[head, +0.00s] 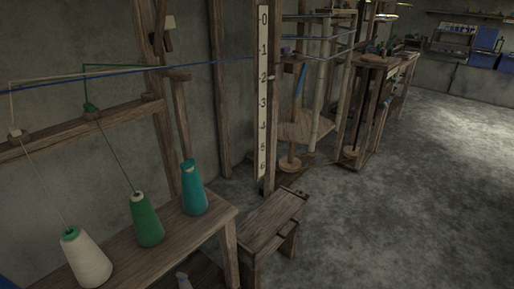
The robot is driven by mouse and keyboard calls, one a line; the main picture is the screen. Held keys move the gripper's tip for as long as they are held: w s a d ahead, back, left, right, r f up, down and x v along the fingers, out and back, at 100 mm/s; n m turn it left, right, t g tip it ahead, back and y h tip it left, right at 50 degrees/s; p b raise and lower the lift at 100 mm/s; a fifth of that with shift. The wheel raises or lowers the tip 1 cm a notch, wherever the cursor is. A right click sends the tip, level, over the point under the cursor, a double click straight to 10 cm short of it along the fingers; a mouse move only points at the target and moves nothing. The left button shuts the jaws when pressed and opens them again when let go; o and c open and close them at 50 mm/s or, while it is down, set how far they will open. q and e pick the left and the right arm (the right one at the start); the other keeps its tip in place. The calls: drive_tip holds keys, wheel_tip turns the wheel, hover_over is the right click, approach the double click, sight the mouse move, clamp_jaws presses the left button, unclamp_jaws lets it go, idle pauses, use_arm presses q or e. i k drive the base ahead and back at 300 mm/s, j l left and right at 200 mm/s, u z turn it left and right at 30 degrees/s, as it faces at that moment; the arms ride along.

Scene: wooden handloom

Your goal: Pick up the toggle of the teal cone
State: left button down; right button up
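The teal cone (194,194) stands upright on a wooden bench (206,226) at the lower left of the head view, near the bench's right end. Its top is teal, with a small pale patch (188,170) just below it. I cannot tell whether this patch is the toggle, and no thread is seen rising from this cone. A green cone (148,224) and a white cone (88,262) stand to its left, each with a thread running up to the wooden rail. Neither of my grippers shows.
A wooden rail (60,138) with thread guides crosses above the cones. A low wooden stool (270,222) stands right of the bench. A numbered post (262,100) and loom frames stand behind. A small grey object (183,280) is below the bench. The floor at right is clear.

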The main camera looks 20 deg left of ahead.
sight(191, 162)
drive_tip(key=i+u, duration=0.1)
drive_tip(key=u, duration=0.35)
drive_tip(key=i+l+u, duration=0.1)
drive_tip(key=u, duration=0.35)
drive_tip(key=i+l+u, duration=0.1)
drive_tip(key=u, duration=0.35)
